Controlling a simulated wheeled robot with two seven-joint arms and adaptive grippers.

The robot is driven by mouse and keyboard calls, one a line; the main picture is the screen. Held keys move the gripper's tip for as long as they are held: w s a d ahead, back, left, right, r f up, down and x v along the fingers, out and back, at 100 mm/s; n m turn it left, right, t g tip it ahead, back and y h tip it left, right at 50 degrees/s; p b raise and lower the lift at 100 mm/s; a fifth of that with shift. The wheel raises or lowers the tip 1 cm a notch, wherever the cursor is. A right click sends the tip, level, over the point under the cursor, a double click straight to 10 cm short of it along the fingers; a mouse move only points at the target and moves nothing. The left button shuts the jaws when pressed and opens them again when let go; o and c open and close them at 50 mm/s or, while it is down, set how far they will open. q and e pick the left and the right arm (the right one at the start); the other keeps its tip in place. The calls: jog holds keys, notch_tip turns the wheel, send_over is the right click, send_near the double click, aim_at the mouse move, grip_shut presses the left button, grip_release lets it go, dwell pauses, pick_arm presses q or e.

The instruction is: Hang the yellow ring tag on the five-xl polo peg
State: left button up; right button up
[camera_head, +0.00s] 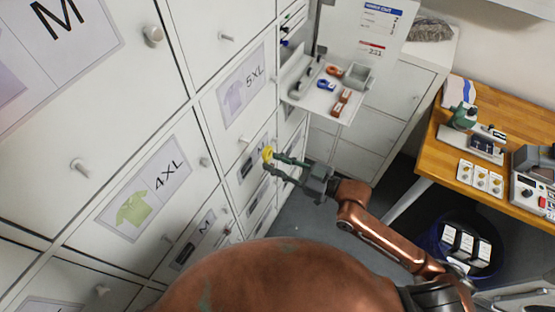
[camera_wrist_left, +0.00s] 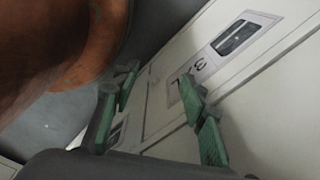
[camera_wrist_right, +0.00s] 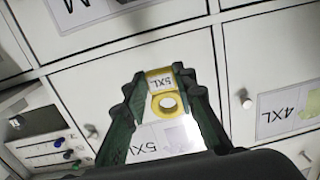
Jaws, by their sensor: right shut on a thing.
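The yellow ring tag (camera_head: 267,153) is held out at the fingertips of my right gripper (camera_head: 270,161), in front of the cabinet doors. In the right wrist view, the fingers close on the tag's 5XL plate (camera_wrist_right: 160,83), with its ring (camera_wrist_right: 167,103) below it. Behind the tag is the door with the 5XL polo label (camera_wrist_right: 168,140), also seen in the head view (camera_head: 240,85). A peg (camera_wrist_right: 90,130) stands at that door's left side in the right wrist view, apart from the tag. My left gripper shows only in its wrist view (camera_wrist_left: 160,105), open and empty, facing lower drawers.
The 4XL door's peg (camera_head: 205,162) stands nearby, with its polo label (camera_head: 150,185) on the door. A white shelf (camera_head: 318,100) with small coloured items juts out above my right gripper. A wooden table (camera_head: 440,145) with equipment is at right.

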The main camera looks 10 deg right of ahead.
aim_at(242, 147)
jog(key=shift+s+d+r+t, duration=0.1)
jog(key=shift+d+r+t, duration=0.2)
jog(key=shift+r+t, duration=0.1)
jog(key=shift+f+x, duration=0.2)
jog(key=shift+x, duration=1.55)
jog(key=shift+f+x, duration=0.2)
jog(key=shift+x, duration=1.95)
jog(key=shift+w+a+f, duration=0.15)
jog(key=shift+w+a, duration=0.2)
jog(key=shift+a, duration=0.15)
jog(key=o, duration=0.9)
jog(key=shift+f, duration=0.1)
